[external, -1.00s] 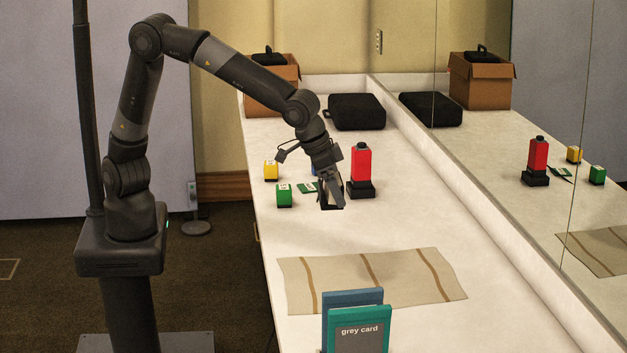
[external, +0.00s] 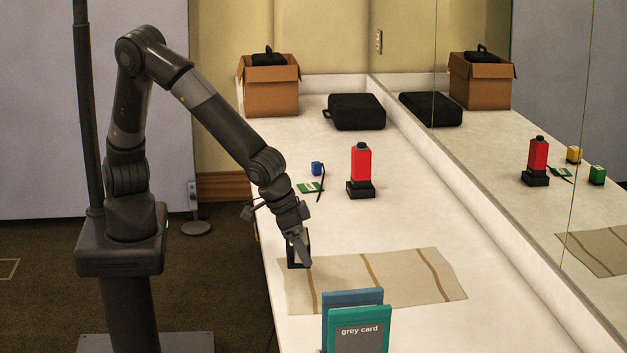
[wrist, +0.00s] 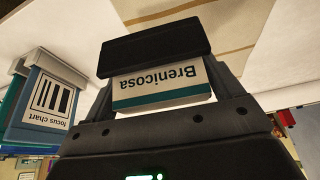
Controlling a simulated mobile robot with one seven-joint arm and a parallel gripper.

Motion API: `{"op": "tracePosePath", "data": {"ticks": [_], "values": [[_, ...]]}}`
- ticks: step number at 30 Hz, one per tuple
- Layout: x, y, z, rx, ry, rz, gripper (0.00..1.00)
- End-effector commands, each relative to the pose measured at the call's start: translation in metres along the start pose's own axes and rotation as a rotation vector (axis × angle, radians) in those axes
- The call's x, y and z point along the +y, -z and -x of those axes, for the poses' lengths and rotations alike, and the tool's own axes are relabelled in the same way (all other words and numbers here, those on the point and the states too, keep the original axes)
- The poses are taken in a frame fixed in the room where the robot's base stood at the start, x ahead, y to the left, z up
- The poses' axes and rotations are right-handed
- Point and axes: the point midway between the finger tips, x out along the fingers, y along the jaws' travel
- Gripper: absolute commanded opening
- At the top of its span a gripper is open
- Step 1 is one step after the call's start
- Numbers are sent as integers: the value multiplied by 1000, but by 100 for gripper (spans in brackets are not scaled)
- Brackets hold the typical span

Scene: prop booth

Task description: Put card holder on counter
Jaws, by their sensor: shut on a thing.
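The card holder (wrist: 155,57) has a black base bar with a white and teal card marked "Brenicosa" (wrist: 160,85). In the wrist view the card reads upside down. My gripper (external: 299,250) is shut on the card holder, with a finger at each side in the wrist view. In the external view the holder shows only as a small dark shape at my fingers, over the left end of the striped cloth. The white counter (external: 420,220) lies below. I cannot tell whether the base touches the cloth or the counter.
A striped cloth (external: 390,280) lies flat. Upright teal "grey card" (external: 359,331) and blue (external: 352,297) boards stand in front. A mirror lines the right.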

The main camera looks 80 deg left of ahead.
Motion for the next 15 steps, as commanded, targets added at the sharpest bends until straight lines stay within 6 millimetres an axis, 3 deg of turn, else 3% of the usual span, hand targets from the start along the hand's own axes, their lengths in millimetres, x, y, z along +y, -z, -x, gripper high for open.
{"op": "tracePosePath", "data": {"ticks": [15], "values": [[-49, 39, -73, -1, 3, 6, 59]]}}
